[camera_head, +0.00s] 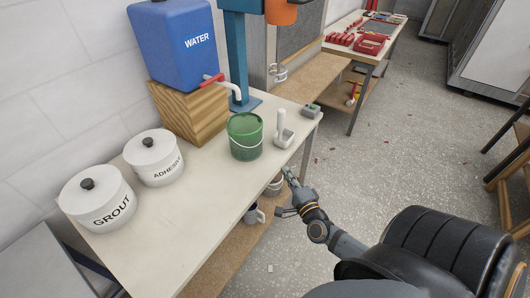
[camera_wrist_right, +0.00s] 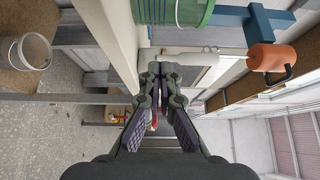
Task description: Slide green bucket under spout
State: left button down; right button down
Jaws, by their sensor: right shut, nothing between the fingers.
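The green bucket (camera_head: 245,141) stands upright on the workbench (camera_head: 165,212), with a thin handle at its side. The blue water container (camera_head: 176,60) sits on a wooden block (camera_head: 194,118). My right gripper (camera_head: 289,174) is shut and empty beside the bench's right edge, apart from the bucket. In the wrist view its fingers (camera_wrist_right: 160,76) are together, and the bucket's green side (camera_wrist_right: 193,12) shows at the top. My left gripper is not in view.
A white upright tool (camera_head: 283,130) stands right of the bucket, near the bench edge. Grout (camera_head: 98,198) and adhesive (camera_head: 154,158) pots stand at the left. A blue stand (camera_head: 238,55) rises behind the bucket. Bench space in front of the bucket is clear.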

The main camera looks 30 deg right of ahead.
send_near(259, 147)
jog(key=w+d, duration=0.2)
jog(key=d, duration=0.1)
jog(key=w+d, duration=0.1)
jog(key=shift+d, duration=0.3)
jog(key=w+a, duration=0.1)
jog(key=w, duration=0.2)
jog(key=shift+a, duration=0.35)
jog(key=shift+w+a, duration=0.25)
jog(key=shift+w, duration=0.1)
jog(key=shift+w+a, duration=0.5)
jog(key=shift+w, duration=0.2)
